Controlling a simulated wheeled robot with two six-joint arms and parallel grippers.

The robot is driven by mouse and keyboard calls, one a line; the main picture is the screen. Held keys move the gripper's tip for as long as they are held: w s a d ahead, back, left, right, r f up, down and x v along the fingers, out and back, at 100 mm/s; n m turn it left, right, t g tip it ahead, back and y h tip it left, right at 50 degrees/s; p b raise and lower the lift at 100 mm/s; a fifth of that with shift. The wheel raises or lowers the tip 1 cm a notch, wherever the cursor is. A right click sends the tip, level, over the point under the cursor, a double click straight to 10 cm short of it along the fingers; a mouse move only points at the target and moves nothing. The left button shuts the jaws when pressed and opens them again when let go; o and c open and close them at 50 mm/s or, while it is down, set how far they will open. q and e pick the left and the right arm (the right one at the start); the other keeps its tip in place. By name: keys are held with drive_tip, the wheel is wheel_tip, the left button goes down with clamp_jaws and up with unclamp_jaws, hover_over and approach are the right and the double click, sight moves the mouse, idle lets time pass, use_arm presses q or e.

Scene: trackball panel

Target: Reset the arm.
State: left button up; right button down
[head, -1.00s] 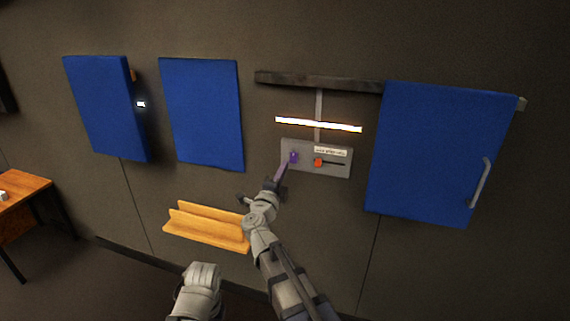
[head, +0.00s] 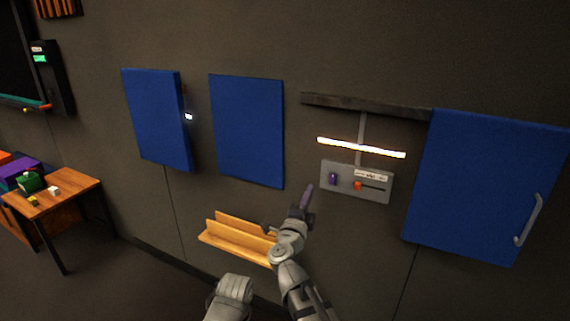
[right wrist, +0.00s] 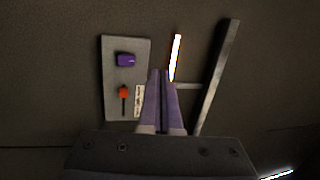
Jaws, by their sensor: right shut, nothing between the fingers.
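My right gripper (head: 306,196) is shut with nothing in it, its purple fingers pointing up at the wall. It is just left of the grey panel (head: 345,191) and apart from it. The panel carries a purple knob (head: 333,178) and an orange-red slider (head: 357,185) in a dark slot. In the right wrist view the shut fingertips (right wrist: 161,75) show in front of the wall, beside the panel (right wrist: 117,45) with its purple knob (right wrist: 126,59) and orange-red slider (right wrist: 124,93). My left gripper is not seen; only a grey arm part shows at the bottom.
A glowing bar (head: 361,147) and a dark rail (head: 365,107) are above the panel. Blue panels (head: 247,130) hang left, and a blue door with a handle (head: 527,220) is right. A wooden ledge (head: 235,240) juts out below. A small table (head: 75,195) stands far left.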

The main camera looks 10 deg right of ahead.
drive_tip(key=s+a+f+n+g+y, duration=0.1)
drive_tip(key=a+f+n+g+y, duration=0.3)
drive_tip(key=a+f+n+y, duration=1.15)
drive_tip(key=s+d+f+n+g+h, duration=0.3)
drive_tip(key=s+d+f+n+g, duration=0.15)
drive_tip(key=s+d+g, duration=0.45)
drive_tip(key=s+d+f+n+g+h, duration=0.35)
drive_tip(key=s+d+f, duration=0.25)
drive_tip(key=s, duration=0.5)
drive_tip(key=s+a+n+g+h, duration=0.1)
drive_tip(key=s+a, duration=0.2)
drive_tip(key=a, duration=0.2)
drive_tip(key=s+a+n+g, duration=0.1)
drive_tip(key=s+a+n, duration=0.15)
drive_tip(key=a, duration=0.35)
wheel_tip(320, 180, up, 15)
drive_tip(key=p, duration=1.5)
drive_tip(key=shift+s+d+f+m, duration=0.15)
drive_tip(key=shift+s+d+m, duration=0.05)
drive_tip(key=shift+m, duration=0.1)
drive_tip(key=shift+d, duration=0.1)
